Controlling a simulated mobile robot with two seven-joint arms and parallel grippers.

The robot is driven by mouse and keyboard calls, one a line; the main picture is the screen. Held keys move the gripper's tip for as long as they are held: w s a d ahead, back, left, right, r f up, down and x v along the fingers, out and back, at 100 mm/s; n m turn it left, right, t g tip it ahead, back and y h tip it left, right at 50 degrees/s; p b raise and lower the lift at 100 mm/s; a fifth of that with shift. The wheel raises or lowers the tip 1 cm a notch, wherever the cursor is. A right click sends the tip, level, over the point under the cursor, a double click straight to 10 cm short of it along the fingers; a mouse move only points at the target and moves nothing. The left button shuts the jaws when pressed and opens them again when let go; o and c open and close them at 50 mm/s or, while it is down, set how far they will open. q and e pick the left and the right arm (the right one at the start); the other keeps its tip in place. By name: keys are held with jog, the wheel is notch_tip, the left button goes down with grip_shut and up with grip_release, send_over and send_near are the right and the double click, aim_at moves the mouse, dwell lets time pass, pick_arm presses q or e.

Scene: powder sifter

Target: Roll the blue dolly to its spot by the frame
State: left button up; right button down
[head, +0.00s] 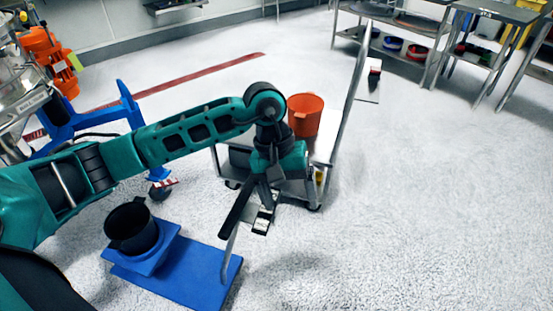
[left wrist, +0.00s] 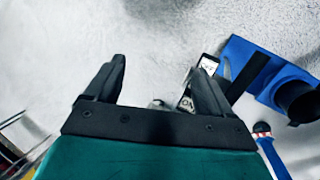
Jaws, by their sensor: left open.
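A low, flat blue base (head: 200,275), which I take for the blue dolly, is on the floor at lower left in the head view. A black bucket (head: 132,232) stands on its raised blue block. It also shows at the right of the left wrist view (left wrist: 238,52). My left gripper (head: 250,210) is open above the floor, beyond the base's right part; its jaws (left wrist: 158,66) look empty. A dark bar (left wrist: 248,75) lies beside the right finger; I cannot tell whether they touch. A blue frame (head: 128,105) with a caster stands at left. My right gripper is out of view.
A grey cart (head: 240,165) carrying an orange-red bucket (head: 305,115) stands behind my left gripper, its tall side upright. A red floor line (head: 185,80) runs behind. Metal tables (head: 500,12) stand at back right. The floor at right is clear.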

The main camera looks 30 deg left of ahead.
pick_arm(q)
jog(key=w+a+r+m+y, duration=0.1)
jog(key=w+a+m+y, duration=0.15)
jog(key=a, duration=0.45)
jog(key=shift+n+t+y, duration=0.4)
jog(key=shift+n+y, duration=0.05)
jog(key=f, duration=0.3)
jog(key=f+b, duration=0.1)
jog(key=f, duration=0.7)
jog(key=shift+w+d+f, duration=0.1)
jog(key=shift+w+d, duration=0.1)
jog(key=shift+w, duration=0.1)
jog(key=shift+f, duration=0.55)
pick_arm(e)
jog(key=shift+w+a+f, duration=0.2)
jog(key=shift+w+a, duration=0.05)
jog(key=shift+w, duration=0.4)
pick_arm(q)
jog(key=shift+c, duration=0.3)
grip_shut()
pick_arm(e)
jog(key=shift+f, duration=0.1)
